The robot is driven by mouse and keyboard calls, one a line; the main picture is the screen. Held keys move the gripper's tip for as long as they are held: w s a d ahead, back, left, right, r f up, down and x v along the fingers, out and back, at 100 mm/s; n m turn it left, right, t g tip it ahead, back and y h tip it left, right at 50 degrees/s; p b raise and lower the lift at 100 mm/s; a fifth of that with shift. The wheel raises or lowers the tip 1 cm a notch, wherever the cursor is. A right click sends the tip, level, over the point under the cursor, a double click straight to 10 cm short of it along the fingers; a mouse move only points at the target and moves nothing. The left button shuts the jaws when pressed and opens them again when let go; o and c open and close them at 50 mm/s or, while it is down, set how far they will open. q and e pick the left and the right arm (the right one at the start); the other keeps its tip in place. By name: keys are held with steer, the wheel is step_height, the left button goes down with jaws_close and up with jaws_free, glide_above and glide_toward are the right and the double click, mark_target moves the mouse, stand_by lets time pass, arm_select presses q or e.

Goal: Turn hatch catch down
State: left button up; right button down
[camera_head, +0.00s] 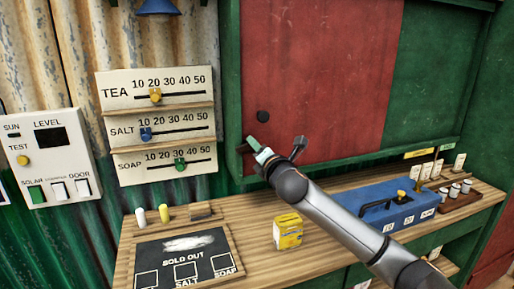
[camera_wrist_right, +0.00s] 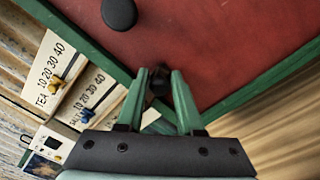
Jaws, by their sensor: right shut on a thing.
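The hatch (camera_head: 325,80) is a red panel in a green frame, and it is closed flush as far as I can see. A round dark knob (camera_head: 263,116) sits near its lower left corner; the knob also shows in the wrist view (camera_wrist_right: 119,13). The dark hatch catch (camera_wrist_right: 158,86) is at the lower left corner of the frame. My right gripper (camera_wrist_right: 159,75) is shut on the catch, with its green fingers on either side of it. The fingers hide part of the catch, so its exact angle is unclear. My left gripper is not in view.
Below, the wooden counter holds a yellow box (camera_head: 288,232), a sold-out board (camera_head: 187,262) and a blue case (camera_head: 398,206). Slider panels (camera_head: 155,122) hang left of the hatch, with a white switch panel (camera_head: 48,158) beyond. My right arm crosses above the counter.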

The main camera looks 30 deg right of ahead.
steer(key=shift+f, duration=0.2)
steer(key=shift+f+m, duration=0.15)
steer(key=shift+m, duration=0.25)
steer(key=shift+f, duration=0.25)
stand_by(0.7)
steer(key=c, duration=0.9)
jaws_free()
steer(key=shift+o, duration=1.1)
steer(key=shift+r, duration=0.25)
